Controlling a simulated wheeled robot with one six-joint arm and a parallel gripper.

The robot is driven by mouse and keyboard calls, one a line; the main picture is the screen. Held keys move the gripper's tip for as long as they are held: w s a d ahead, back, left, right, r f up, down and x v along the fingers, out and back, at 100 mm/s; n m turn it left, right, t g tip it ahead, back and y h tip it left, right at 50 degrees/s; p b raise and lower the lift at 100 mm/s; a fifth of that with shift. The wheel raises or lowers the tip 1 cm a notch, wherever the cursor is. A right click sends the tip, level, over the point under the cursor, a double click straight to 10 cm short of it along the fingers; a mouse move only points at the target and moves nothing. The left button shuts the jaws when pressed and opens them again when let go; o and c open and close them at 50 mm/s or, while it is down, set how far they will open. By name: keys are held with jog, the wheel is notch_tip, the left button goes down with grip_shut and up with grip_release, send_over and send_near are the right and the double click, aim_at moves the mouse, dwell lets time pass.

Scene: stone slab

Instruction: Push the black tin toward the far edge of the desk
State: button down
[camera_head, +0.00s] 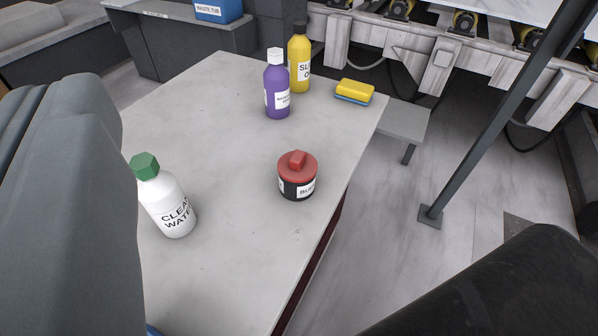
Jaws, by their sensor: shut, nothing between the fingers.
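The black tin (297,188) stands upright on the grey stone desk top (230,240), near its right edge. It has a red lid with a raised red knob and a white label that is only partly readable. Bare desk top surrounds it, and nothing touches it. My gripper's fingers do not show in this view, so where they are relative to the tin cannot be seen. The far edge of the desk lies beyond the tin, towards the top of the picture.
A white bottle (168,205) with a green cap stands left of the tin. Behind the tin stand a purple bottle (277,90), a yellow bottle (300,60) and a yellow-and-blue sponge (355,91). A dark post (480,130) rises right of the desk. A blue waste tub (218,10) sits far back.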

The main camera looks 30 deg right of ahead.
jog(key=c, duration=1.5)
grip_release()
jog(key=shift+w, duration=0.15)
jog(key=o, duration=0.3)
jog(key=shift+w+d+f, duration=0.1)
jog(key=shift+w+d, duration=0.05)
jog(key=shift+w, duration=0.2)
jog(key=o, duration=1)
jog(key=w, duration=0.1)
jog(key=w+d+g, duration=0.1)
jog(key=w+f+g, duration=0.1)
jog(key=w, duration=0.1)
jog(key=shift+w+d+f+h, duration=0.1)
jog(key=shift+d+h, duration=0.05)
jog(key=shift+h, duration=0.25)
jog(key=n+g, duration=0.1)
jog(key=g, duration=1.4)
send_over(297, 172)
jog(key=w, duration=0.2)
notch_tip(297, 172, down, 15)
jog(key=shift+s+d+f+y, duration=0.1)
jog(key=shift+s+d+y, duration=0.05)
jog(key=shift+d+y, duration=0.3)
notch_tip(297, 172, down, 18)
jog(key=shift+r, duration=0.25)
